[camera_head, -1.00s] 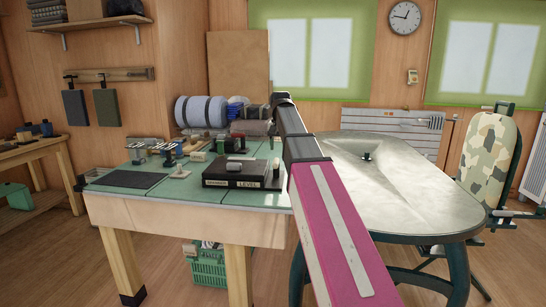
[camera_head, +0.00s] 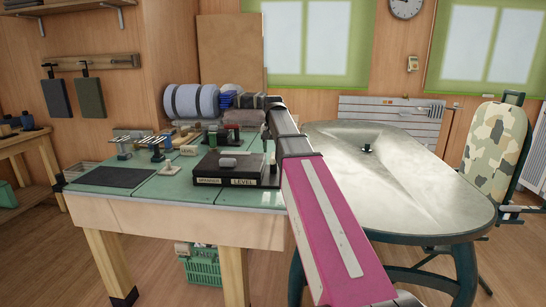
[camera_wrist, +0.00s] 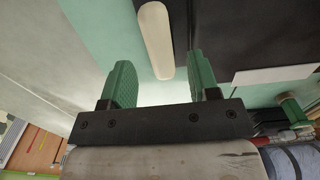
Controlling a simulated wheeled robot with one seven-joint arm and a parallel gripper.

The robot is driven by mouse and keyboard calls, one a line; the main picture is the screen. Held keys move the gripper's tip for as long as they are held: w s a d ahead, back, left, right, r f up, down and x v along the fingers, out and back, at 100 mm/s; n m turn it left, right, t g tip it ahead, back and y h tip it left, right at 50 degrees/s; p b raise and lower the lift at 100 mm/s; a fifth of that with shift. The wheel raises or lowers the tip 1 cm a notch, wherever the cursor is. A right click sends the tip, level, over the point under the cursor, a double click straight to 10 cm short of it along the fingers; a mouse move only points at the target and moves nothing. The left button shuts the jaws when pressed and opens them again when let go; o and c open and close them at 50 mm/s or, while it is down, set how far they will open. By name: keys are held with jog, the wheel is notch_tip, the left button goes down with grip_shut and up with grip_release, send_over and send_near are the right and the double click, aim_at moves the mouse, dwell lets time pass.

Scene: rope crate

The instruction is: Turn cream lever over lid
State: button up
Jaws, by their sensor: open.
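The cream lever (camera_wrist: 156,40) is a smooth, rounded bar in the wrist view, beside the edge of a black box (camera_wrist: 218,30). My gripper (camera_wrist: 160,62) is open, with a green finger on either side of the lever's near end in the picture. I cannot tell whether the fingertips reach down to its height.
The green-topped bench (camera_head: 160,193) holds a dark mat (camera_head: 113,177), small metal fixtures and rolled bundles (camera_head: 192,101) at the back. A grey oval table (camera_head: 430,180) stands to the right. A green crate (camera_head: 203,266) sits under the bench.

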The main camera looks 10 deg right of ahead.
aim_at(273, 155)
jog(key=shift+f, duration=1.8)
grip_shut()
